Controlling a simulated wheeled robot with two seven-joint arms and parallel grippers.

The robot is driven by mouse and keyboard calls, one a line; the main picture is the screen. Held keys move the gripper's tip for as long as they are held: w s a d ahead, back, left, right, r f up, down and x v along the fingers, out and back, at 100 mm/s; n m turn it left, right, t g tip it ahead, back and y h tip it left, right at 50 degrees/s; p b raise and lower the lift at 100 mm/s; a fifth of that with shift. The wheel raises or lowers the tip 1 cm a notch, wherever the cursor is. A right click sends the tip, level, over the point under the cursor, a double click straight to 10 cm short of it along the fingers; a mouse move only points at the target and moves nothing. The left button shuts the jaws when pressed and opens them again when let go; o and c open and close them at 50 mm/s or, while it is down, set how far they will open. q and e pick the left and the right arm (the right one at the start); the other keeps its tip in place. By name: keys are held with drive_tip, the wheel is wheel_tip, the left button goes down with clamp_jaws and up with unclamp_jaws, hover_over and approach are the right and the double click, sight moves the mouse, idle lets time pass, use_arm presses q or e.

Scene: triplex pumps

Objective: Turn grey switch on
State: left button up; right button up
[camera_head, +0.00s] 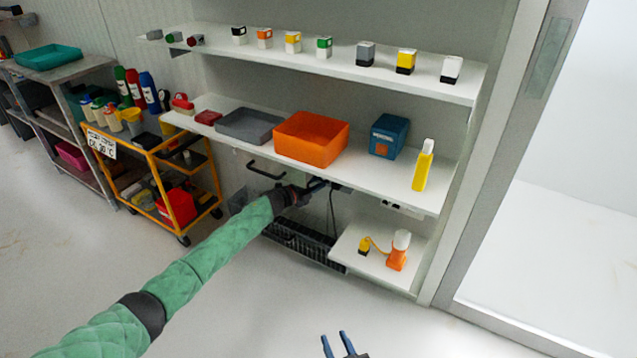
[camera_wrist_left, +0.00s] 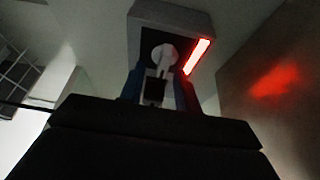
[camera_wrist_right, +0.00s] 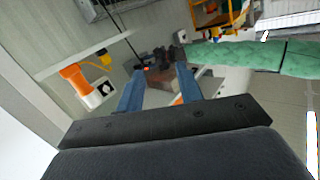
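In the left wrist view a box (camera_wrist_left: 172,18) carries a grey switch with a round base and a small lever (camera_wrist_left: 164,58). A red strip light (camera_wrist_left: 198,56) glows beside it. My left gripper (camera_wrist_left: 160,88) is open, its blue fingers apart just below the switch in the picture; I cannot tell whether they touch it. In the head view my left gripper (camera_head: 318,186) reaches under the middle shelf, and the switch is hidden there. My right gripper (camera_head: 338,342) is open and empty, low at the front; its spread fingers also show in the right wrist view (camera_wrist_right: 160,82).
The middle shelf (camera_head: 380,176) holds an orange bin (camera_head: 312,138), a grey tray (camera_head: 249,125) and a blue box (camera_head: 389,135). An orange pump (camera_head: 398,252) stands on the lower shelf (camera_head: 350,246). A yellow cart (camera_head: 168,150) stands left. The floor in front is clear.

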use_arm(q)
drive_tip(key=shift+a, duration=0.15)
